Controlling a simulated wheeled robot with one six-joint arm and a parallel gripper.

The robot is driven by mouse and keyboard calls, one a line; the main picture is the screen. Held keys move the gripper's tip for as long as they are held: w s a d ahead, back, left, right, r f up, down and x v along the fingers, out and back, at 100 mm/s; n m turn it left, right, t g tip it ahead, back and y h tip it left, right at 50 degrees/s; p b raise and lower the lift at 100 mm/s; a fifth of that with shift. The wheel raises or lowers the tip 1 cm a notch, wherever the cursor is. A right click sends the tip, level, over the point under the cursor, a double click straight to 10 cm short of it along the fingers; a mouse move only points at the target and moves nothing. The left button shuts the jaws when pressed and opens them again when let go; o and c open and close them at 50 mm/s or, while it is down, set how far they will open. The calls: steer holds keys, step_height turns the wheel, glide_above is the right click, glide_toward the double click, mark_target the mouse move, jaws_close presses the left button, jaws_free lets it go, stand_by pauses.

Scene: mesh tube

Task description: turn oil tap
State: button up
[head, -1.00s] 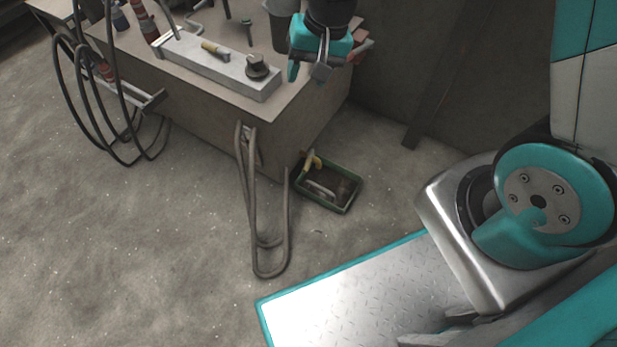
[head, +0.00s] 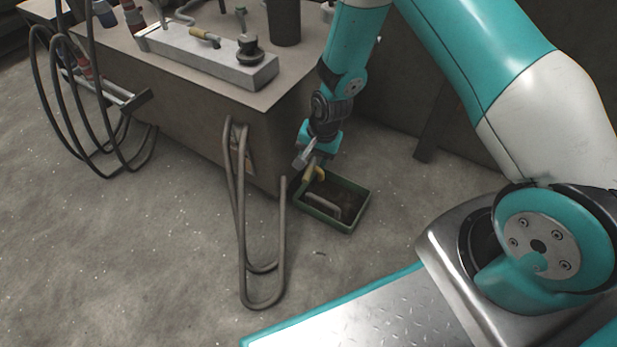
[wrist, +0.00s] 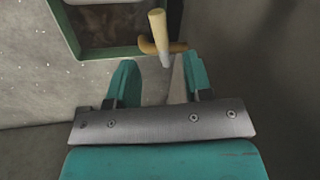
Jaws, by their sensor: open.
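The oil tap (head: 313,175) is yellow-tan and sits low beside the bench's corner, over the near-left edge of the green tray. In the wrist view its pale stick-like handle (wrist: 158,28) and tan cross-piece (wrist: 150,46) show just beyond my fingertips, roughly in line with the gap. My gripper (head: 303,160) is low at the bench corner, just above the tap in the head view. In the wrist view its two teal fingers (wrist: 160,72) stand apart with nothing seen clasped. I cannot tell whether a finger touches the tap.
The green-rimmed tray (head: 340,226) holds dark contents and a grey curved piece. The bench (head: 190,118) carries a grey block (head: 200,60) with a knob, and a dark cylinder (head: 284,22). Looped grey hoses (head: 240,220) hang at its front.

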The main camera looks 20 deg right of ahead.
mark_target(308, 172)
steer(key=f+b, duration=0.1)
steer(key=f, duration=0.1)
steer(key=f+b, duration=0.1)
steer(key=f, duration=0.1)
steer(key=w+a+f+b, duration=0.1)
steer(key=f, duration=0.1)
steer(key=shift+f, duration=0.4)
